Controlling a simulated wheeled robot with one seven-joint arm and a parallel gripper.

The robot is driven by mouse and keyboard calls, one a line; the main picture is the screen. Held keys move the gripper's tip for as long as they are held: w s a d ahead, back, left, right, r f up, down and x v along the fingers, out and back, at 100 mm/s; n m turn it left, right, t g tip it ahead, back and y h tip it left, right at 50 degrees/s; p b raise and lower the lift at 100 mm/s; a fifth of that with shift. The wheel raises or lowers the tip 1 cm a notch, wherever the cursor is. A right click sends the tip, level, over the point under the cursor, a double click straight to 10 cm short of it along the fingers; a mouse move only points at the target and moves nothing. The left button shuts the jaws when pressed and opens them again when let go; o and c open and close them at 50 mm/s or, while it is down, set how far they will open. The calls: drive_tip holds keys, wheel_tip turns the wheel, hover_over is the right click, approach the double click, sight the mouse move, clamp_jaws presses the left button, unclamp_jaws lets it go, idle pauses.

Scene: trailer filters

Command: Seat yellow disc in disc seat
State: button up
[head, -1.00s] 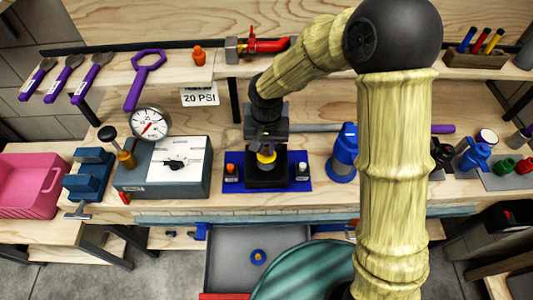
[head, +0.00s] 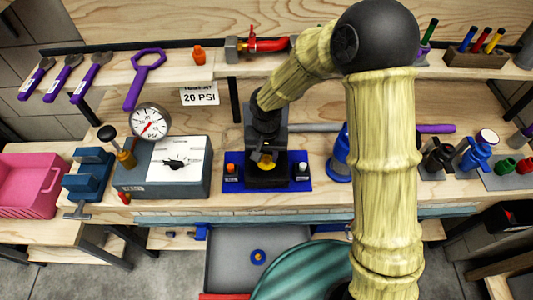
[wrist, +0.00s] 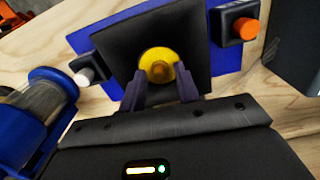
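The yellow disc (head: 267,166) is at the top of a black block (head: 267,180) on a blue base plate (head: 229,185). In the wrist view the round yellow disc (wrist: 157,55) shows a darker raised centre, against the black square top of the block (wrist: 118,62). My gripper (wrist: 160,72) is low over the block, its two dark fingers apart, one at each side of the disc's near part. Whether the fingers press on the disc is unclear. The seat under the disc is hidden, so I cannot tell if the disc lies flat in it.
An orange button (wrist: 246,28) and a white button (wrist: 85,75) flank the block. A blue cylinder-shaped device (head: 339,160) stands to the right, and a grey box with a gauge (head: 150,122) to the left. A blue disc (head: 258,256) lies in a grey tray (head: 228,255) below.

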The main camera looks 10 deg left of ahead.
sight(266, 157)
drive_tip(key=shift+r, duration=0.1)
wheel_tip(266, 157, up, 12)
drive_tip(key=shift+p, duration=0.35)
idle(0.4)
idle(0.5)
drive_tip(key=s+d+m+t, duration=0.1)
drive_tip(key=s+d, duration=0.2)
drive_tip(key=d, duration=1)
drive_tip(key=s+d+t, duration=0.1)
drive_tip(key=s+d, duration=0.3)
drive_tip(key=d, duration=0.8)
drive_tip(key=shift+d+f+m+t, duration=0.25)
drive_tip(key=shift+d+m+t, duration=0.05)
drive_tip(key=shift+d+m, duration=0.1)
drive_tip(key=shift+r, duration=0.1)
